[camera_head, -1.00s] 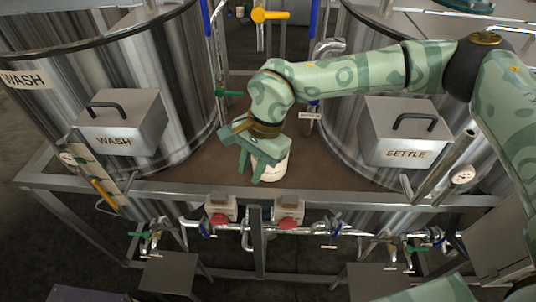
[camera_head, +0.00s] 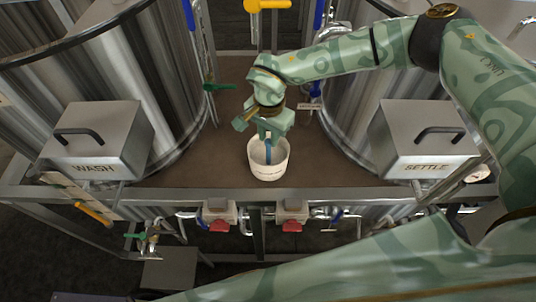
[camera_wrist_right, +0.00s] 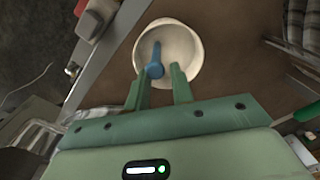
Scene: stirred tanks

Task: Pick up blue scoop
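The blue scoop (camera_head: 268,152) stands in a white tub (camera_head: 268,172) on the brown deck between the two tanks. In the right wrist view the scoop (camera_wrist_right: 155,68) reaches up out of the tub (camera_wrist_right: 190,46), its blue handle end towards my gripper. My right gripper (camera_head: 270,138) is above the tub, pointing down. In the right wrist view its two fingers (camera_wrist_right: 160,78) are apart, with the handle end between or just beyond their tips. I cannot tell whether they touch it. My left gripper is not in view.
The WASH box (camera_head: 95,145) and tank are on the left, the SETTLE box (camera_head: 425,140) and tank on the right. A metal rail (camera_head: 150,197) and valves with red handles (camera_head: 218,226) run in front of the deck. A yellow-handled pipe (camera_head: 266,5) is behind.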

